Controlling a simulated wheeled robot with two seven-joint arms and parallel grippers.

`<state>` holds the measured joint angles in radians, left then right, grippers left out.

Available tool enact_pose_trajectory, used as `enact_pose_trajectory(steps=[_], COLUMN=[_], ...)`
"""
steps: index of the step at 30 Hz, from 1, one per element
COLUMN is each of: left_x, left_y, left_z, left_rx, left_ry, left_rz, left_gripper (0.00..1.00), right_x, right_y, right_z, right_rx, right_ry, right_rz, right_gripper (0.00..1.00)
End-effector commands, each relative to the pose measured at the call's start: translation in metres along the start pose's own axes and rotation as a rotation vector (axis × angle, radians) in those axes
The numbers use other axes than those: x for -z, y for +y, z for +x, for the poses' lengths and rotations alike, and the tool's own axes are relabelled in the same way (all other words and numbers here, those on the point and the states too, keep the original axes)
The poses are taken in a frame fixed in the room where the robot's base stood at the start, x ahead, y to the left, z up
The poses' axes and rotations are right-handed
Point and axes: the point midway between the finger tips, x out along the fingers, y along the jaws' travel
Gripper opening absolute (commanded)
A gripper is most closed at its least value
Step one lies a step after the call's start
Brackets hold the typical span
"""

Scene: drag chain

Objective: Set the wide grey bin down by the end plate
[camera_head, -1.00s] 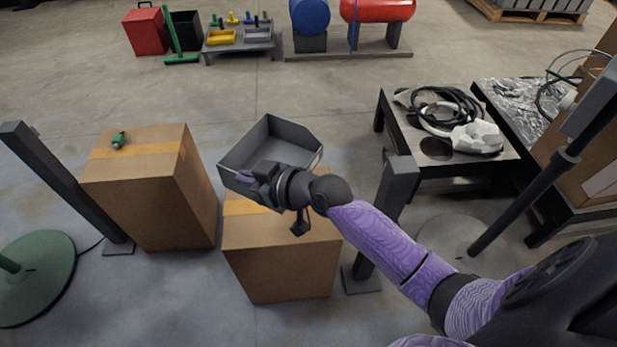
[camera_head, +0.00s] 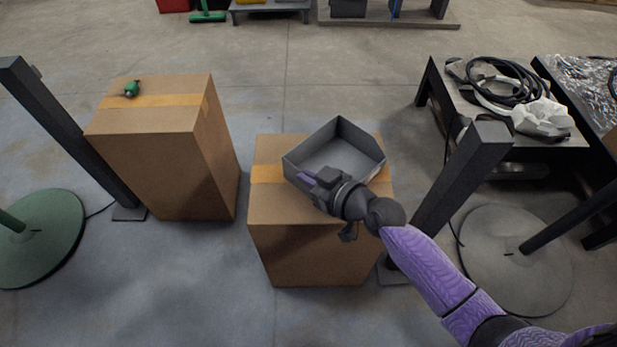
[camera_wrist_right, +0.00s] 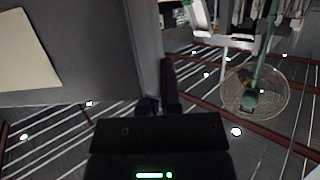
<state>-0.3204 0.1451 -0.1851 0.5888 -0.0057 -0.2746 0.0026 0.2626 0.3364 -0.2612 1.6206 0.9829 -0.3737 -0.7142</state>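The wide grey bin (camera_head: 345,150) is an open, angular tray over the top of the middle cardboard box (camera_head: 280,207) in the head view. I cannot tell whether it rests on the box or hangs just above it. My right gripper (camera_head: 308,180) is at the bin's near left wall. In the right wrist view, the right gripper (camera_wrist_right: 160,103) has its fingers close together at the edge of the grey bin wall (camera_wrist_right: 95,45). I cannot pick out the end plate with certainty. My left gripper is not in view.
A taller cardboard box (camera_head: 165,150) with a small green object (camera_head: 131,89) on top stands left. Dark slanted posts (camera_head: 462,183) flank the boxes. A table (camera_head: 440,95) with cables and a white part stands right. Floor shows between the boxes.

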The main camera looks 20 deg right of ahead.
Motion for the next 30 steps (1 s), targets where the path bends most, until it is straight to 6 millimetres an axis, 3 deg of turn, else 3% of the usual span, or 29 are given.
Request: enact_pose_trajectory(steps=[5, 6, 10, 20, 23, 30], left_x=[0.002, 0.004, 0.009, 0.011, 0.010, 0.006], left_y=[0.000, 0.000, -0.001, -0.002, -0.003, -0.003], left_z=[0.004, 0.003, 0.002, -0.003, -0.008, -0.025], left_rx=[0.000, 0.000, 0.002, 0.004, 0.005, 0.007], left_ry=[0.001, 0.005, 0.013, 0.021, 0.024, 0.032], left_rz=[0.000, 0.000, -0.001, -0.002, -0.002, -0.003], left_gripper=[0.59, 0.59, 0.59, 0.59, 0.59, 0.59], right_x=[-0.004, -0.003, -0.002, 0.004, 0.004, 0.003], right_y=[0.000, 0.000, 0.000, 0.000, 0.001, 0.000], right_z=[0.001, 0.001, 0.001, -0.001, -0.017, -0.078], right_rx=[0.000, 0.000, 0.000, 0.000, -0.001, 0.001], right_ry=[0.000, 0.000, 0.000, 0.002, -0.001, -0.003], right_rz=[-0.002, -0.002, -0.001, 0.000, -0.004, -0.006], right_gripper=[0.00, 0.13, 0.39, 0.39, 0.39, 0.39])
